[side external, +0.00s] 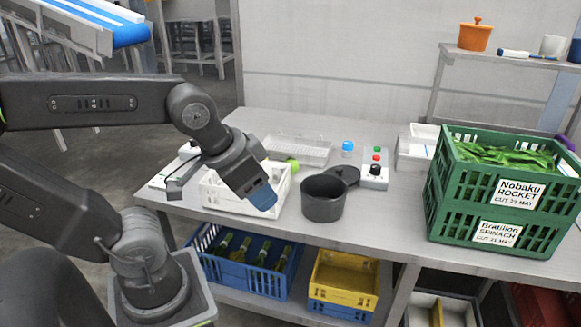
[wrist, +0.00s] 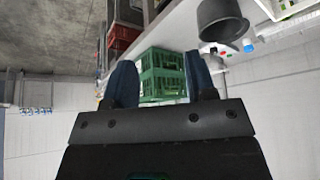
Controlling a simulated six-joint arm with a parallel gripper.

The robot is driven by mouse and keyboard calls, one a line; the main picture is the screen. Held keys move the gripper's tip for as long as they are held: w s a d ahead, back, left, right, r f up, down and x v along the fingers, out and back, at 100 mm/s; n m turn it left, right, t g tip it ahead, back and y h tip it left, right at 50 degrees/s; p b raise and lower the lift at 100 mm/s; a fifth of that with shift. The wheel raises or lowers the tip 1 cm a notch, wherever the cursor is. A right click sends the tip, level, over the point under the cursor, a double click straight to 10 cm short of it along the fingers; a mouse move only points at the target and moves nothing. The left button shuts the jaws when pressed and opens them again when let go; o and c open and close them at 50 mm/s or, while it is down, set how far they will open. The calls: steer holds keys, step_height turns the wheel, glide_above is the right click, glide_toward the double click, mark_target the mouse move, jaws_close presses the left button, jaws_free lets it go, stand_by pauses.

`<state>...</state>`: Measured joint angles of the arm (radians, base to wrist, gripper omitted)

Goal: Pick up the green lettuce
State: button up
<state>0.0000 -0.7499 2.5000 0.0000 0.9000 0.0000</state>
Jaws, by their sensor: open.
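A small bright green thing (side external: 291,164) shows at the back right of the white crate (side external: 222,198); it is partly hidden, and I cannot tell whether it is the lettuce. Green leaves (side external: 500,156) fill the upper green crate (side external: 450,190), labelled Nobaku Rocket, at the right of the table. My gripper (side external: 263,198) has blue fingers and hangs in front of the white crate's right side, left of the dark pot. In the wrist view my gripper (wrist: 161,80) is open with nothing held between its fingers, and the green crates (wrist: 161,60) show beyond them.
A button box (side external: 375,172) and a clear tray (side external: 298,150) lie farther back. The table front right of the pot is clear.

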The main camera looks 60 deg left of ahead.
steer(key=o, duration=0.8)
steer(key=shift+c, duration=0.2)
steer(key=w+a+r+n+g+y, duration=0.1)
steer(key=w+a+r+n, duration=0.1)
steer(key=w+a+n, duration=0.3)
steer(key=w+a+r+n+g, duration=0.1)
steer(key=w+a+r, duration=0.1)
steer(key=w, duration=0.4)
steer(key=n+g, duration=0.4)
steer(key=n, duration=0.8)
glide_above(291, 158)
steer(key=d, duration=0.2)
step_height(291, 158, down, 11)
steer(key=shift+y, duration=0.3)
steer(key=f, duration=0.3)
steer(key=a+f, duration=0.1)
steer(key=f, duration=0.4)
steer(key=shift+w+a+f, duration=0.15)
steer(key=shift+a+f, duration=0.3)
steer(key=shift+f, duration=1.35)
steer(key=shift+a+f, duration=0.15)
steer(key=shift+f, duration=1.3)
